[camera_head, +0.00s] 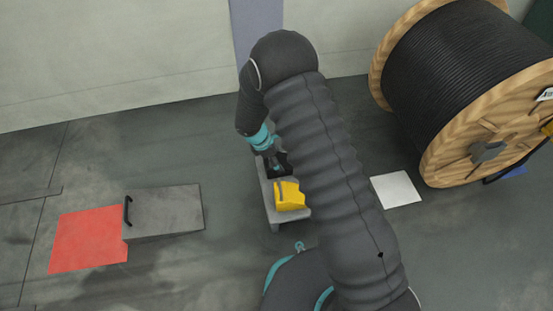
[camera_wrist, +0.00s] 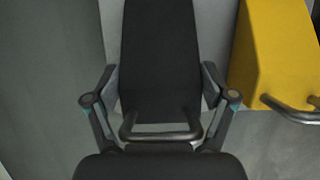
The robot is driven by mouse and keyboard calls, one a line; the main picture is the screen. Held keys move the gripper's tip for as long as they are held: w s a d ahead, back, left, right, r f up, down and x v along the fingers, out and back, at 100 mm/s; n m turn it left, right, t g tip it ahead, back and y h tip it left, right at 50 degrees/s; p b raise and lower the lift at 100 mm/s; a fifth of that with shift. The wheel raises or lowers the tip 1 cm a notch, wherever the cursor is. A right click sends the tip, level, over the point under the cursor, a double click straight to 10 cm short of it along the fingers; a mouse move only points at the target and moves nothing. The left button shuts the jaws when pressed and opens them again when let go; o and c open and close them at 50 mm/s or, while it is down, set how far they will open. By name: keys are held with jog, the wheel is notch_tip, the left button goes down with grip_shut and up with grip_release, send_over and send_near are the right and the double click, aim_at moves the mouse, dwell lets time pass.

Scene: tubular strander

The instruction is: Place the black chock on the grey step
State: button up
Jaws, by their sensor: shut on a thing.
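The black chock (camera_wrist: 160,60) fills the middle of the wrist view, with a metal bar handle (camera_wrist: 160,134) at its near end. My gripper (camera_wrist: 160,118) is shut on the black chock, with a finger on each side of the handle. In the head view my gripper (camera_head: 268,153) points down at the far end of a low grey bench, and the black chock (camera_head: 283,162) is partly hidden by my arm. I cannot tell whether the chock touches the bench. The grey step (camera_head: 165,212), a low box with a black side handle, stands on the floor at left, its top bare.
A yellow chock (camera_head: 290,196) sits on the grey bench (camera_head: 268,199), close beside the black one. A red floor patch (camera_head: 88,240) lies left of the step, a white patch (camera_head: 396,189) right of my arm. A large cable reel (camera_head: 465,75) stands at right. Floor between bench and step is clear.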

jog(key=shift+f, duration=0.15)
jog(key=o, duration=1.4)
